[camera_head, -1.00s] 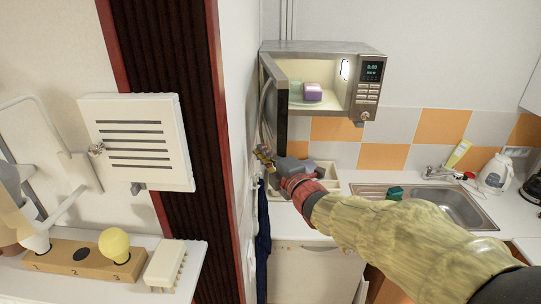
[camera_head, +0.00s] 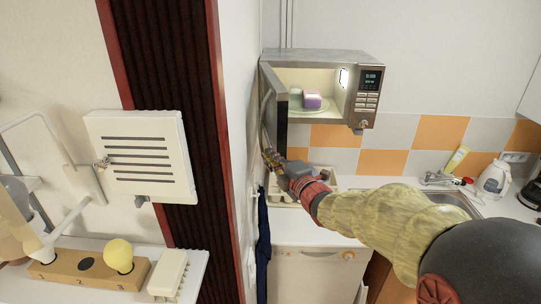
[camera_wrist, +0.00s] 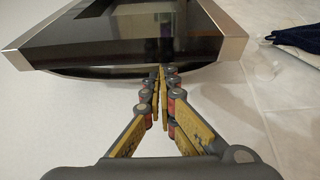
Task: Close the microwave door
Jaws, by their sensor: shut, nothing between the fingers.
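The microwave (camera_head: 325,58) is mounted high on the wall, its inside lit. Its door (camera_head: 273,108) stands wide open, swung out on the left side and seen nearly edge-on. Inside are a plate (camera_head: 308,106) and a purple and pale green item (camera_head: 312,100). My gripper (camera_head: 268,154) is shut and empty, at the lower outer part of the door. In the wrist view the fingertips (camera_wrist: 160,72) are at the lower edge of the dark door panel (camera_wrist: 130,40) with its curved handle; I cannot tell whether they touch.
A white wall (camera_head: 240,130) stands close to the left of the door. A dark blue cloth (camera_head: 263,240) hangs under the gripper.

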